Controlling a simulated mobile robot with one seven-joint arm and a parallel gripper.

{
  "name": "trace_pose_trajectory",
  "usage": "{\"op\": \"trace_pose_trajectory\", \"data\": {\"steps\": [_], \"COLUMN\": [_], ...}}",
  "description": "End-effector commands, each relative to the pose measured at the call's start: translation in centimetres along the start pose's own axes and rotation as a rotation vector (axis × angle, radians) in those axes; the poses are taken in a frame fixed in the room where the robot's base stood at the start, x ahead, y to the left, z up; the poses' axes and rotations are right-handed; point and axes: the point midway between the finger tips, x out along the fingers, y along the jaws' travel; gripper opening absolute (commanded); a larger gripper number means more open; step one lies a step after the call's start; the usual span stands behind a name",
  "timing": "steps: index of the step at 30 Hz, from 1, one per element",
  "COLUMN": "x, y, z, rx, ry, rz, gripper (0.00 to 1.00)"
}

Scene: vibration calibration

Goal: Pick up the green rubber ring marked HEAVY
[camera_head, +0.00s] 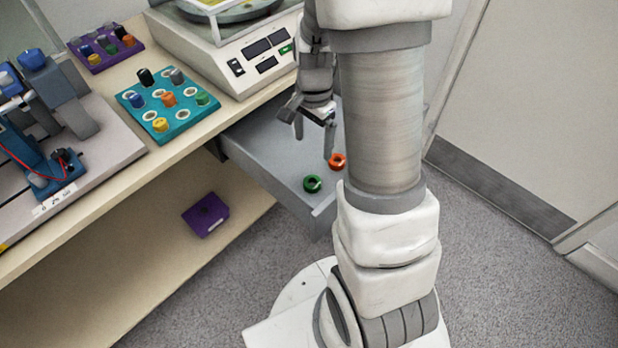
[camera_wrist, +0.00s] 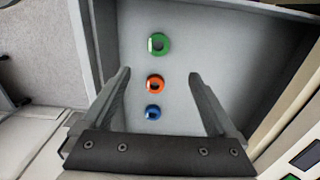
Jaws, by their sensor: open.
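A green ring (camera_head: 312,189) lies flat in the open grey drawer (camera_head: 262,152), near its front end. The green ring also shows at the top of the wrist view (camera_wrist: 167,47), with a small white label too small to read. An orange ring (camera_head: 337,167) lies beside it, and a blue ring (camera_wrist: 153,118) shows below the orange one in the wrist view. The blue ring is hidden in the head view. My gripper (camera_head: 314,140) is open and empty above the drawer. In the wrist view the green ring is beyond the fingertips.
The drawer's side walls (camera_wrist: 88,45) rise around the rings. Above the drawer is a bench with a white balance (camera_head: 218,62), a teal board (camera_head: 150,132) of coloured weights and a small purple board (camera_head: 96,62). A purple block (camera_head: 205,215) sits on the shelf below.

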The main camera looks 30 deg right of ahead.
Motion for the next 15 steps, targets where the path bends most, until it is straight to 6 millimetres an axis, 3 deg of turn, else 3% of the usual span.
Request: {"op": "trace_pose_trajectory", "data": {"steps": [1,6,10,15], "x": [1.8,5.5,7.5,8.7], "y": [0.1,0.1,0.1,0.1], "z": [0.0,0.1,0.1,0.1], "rx": [0.001,-0.001,-0.001,-0.002], "ry": [-0.003,-0.003,-0.002,0.000], "rz": [0.004,0.004,0.002,0.000], "gripper": [0.94,0.94,0.94,0.94]}}
